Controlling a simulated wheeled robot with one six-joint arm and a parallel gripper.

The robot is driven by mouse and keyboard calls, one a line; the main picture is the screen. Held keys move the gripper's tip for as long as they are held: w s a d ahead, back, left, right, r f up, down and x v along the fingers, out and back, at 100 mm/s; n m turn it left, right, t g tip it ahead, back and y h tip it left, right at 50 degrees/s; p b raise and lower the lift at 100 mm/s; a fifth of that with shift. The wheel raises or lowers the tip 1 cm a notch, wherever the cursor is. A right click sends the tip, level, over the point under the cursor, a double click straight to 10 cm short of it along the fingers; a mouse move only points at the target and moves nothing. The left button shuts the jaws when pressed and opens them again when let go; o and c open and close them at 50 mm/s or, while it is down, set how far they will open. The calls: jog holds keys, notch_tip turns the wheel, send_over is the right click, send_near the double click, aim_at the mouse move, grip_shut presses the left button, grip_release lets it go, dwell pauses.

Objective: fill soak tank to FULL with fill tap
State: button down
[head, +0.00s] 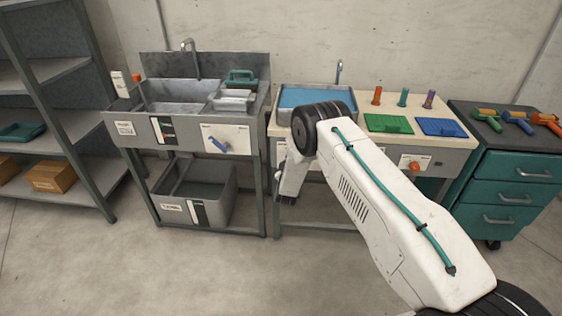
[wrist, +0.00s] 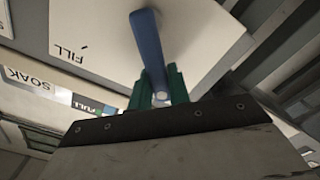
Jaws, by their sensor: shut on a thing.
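The fill tap lever (wrist: 147,40) is a blue handle beside a white panel (wrist: 95,25) marked FILL in the wrist view. My gripper (wrist: 158,88) has its green jaws shut around this lever. A SOAK label (wrist: 28,78) and a gauge strip (wrist: 88,105) with a green FULL part show to the lower left; I cannot read the level. In the head view, the soak tank appears to be the blue-filled basin (head: 300,97) on the middle bench, partly behind my arm. The lever and jaws are hidden there by my arm.
A grey sink stand (head: 180,92) with its own blue lever (head: 217,145) is on the left. A red knob (head: 413,167) and green (head: 388,123) and blue (head: 440,127) mats are on the middle bench. Teal drawers (head: 515,180) stand right. The front floor is clear.

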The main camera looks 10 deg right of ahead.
jog(key=shift+a+f, duration=0.1)
jog(key=c, duration=1.3)
grip_release()
jog(key=shift+s, duration=0.1)
jog(key=v, duration=0.7)
jog(key=shift+s+a, duration=0.1)
jog(key=shift+s, duration=0.15)
